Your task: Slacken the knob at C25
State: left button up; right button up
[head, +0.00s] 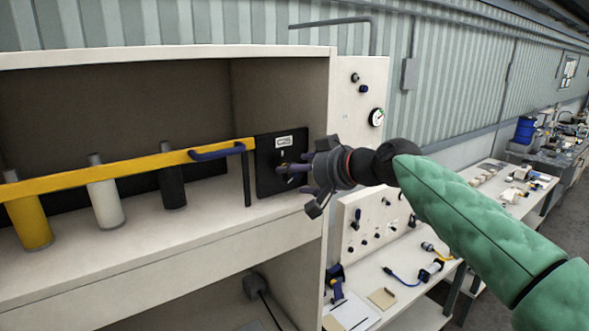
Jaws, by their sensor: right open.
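The black panel (268,183) labelled C25 (284,141) stands at the right end of the cabinet's shelf. A small knob (284,168) shows on the panel, partly covered by my gripper's fingers. My right gripper (300,180) comes in from the right with its fingers spread open in front of the panel at the knob. I cannot tell whether a finger touches the knob. My left gripper is not in view.
A yellow bar (120,172) with a blue handle (217,152) crosses the shelf front, before yellow (30,222), white (106,203) and black (172,188) cylinders. A gauge (376,117) is on the board at right. A cluttered workbench (405,291) stands below right.

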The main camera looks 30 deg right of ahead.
jog(key=shift+x, duration=1.1)
